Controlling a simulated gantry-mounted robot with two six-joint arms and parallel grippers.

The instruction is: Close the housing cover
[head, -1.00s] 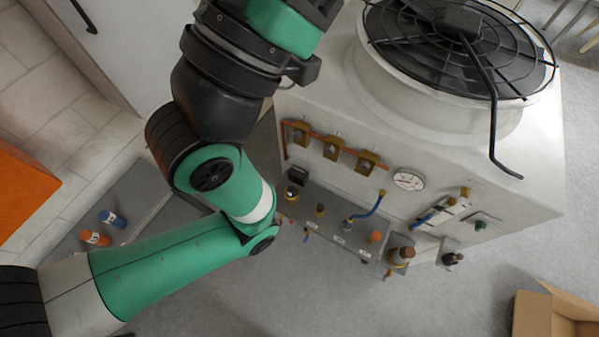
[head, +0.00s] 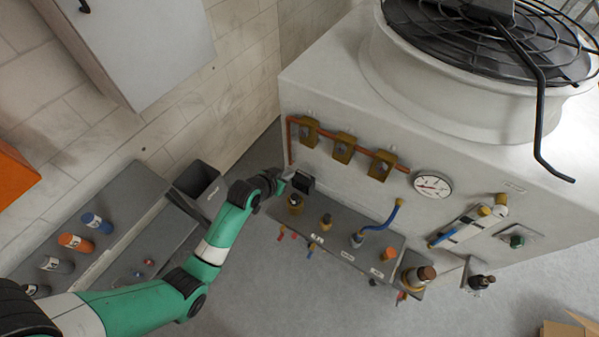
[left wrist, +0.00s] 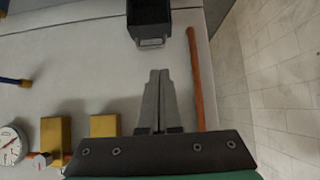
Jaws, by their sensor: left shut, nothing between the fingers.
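A small black box-shaped housing (head: 303,181) sits on the front of the white machine, at the left end of its grey ledge. In the left wrist view the black housing (left wrist: 150,18) is at the top centre, with a pale metal loop on its lower edge. I cannot tell its cover from its body. My left gripper (head: 284,180) is beside the housing's left side in the head view. In the left wrist view the gripper (left wrist: 159,74) is shut and empty, its tips pointing at the housing with a gap in the picture. My right gripper is not in view.
A copper pipe (left wrist: 196,80) runs close to the right of my fingers. Brass valves (head: 343,147), a gauge (head: 432,186) and a blue hose (head: 381,221) are on the machine's front. A black bin (head: 197,180) stands left of the gripper. Grey floor is open below.

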